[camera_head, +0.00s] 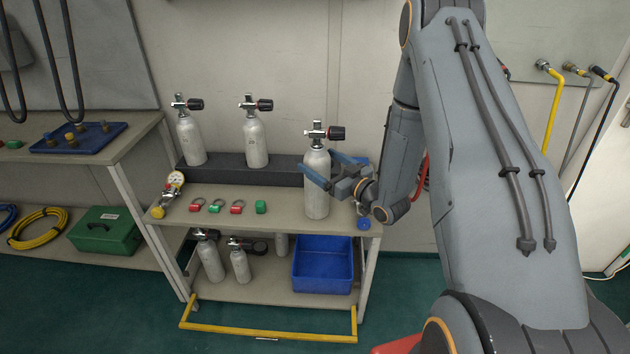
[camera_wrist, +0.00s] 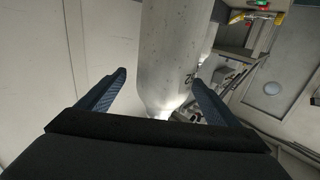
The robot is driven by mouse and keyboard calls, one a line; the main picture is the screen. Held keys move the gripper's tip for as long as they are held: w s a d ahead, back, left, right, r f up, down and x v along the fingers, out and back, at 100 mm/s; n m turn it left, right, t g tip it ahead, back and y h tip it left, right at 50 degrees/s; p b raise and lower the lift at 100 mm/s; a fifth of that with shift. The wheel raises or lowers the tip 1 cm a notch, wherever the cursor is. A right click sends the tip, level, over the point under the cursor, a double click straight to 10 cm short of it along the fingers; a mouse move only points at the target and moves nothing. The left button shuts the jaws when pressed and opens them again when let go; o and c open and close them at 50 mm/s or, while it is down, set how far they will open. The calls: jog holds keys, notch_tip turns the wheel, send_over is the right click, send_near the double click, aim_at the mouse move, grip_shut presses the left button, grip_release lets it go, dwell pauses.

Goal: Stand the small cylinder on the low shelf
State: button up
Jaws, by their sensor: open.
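A pale grey cylinder (camera_head: 317,200) with a black-knobbed valve stands upright at the right of the bench top. My gripper (camera_head: 317,162) is open at its upper body, with one finger on each side. In the wrist view the cylinder (camera_wrist: 168,45) lies between the spread fingers (camera_wrist: 160,77); contact cannot be told. The low shelf (camera_head: 262,290) is under the bench top. Two smaller-looking cylinders, one at the left (camera_head: 211,264) and one beside it (camera_head: 240,267), stand on it, with another pale cylinder (camera_head: 281,244) partly hidden behind.
A blue bin (camera_head: 323,264) fills the low shelf's right side. Bare shelf shows in front. A yellow rail (camera_head: 268,335) runs along the bottom front. Two more cylinders stand at a dark rack (camera_head: 280,172). A gauge (camera_head: 175,180) and small coloured parts lie on the bench top.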

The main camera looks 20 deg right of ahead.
jog(key=p+x, duration=0.1)
jog(key=x, duration=0.3)
jog(key=shift+a+r+p, duration=0.1)
jog(key=shift+a+p, duration=0.2)
jog(key=shift+w+a, duration=0.2)
jog(key=shift+w, duration=0.25)
jog(key=c, duration=2)
jog(key=shift+c, duration=0.8)
jog(key=shift+r, duration=0.15)
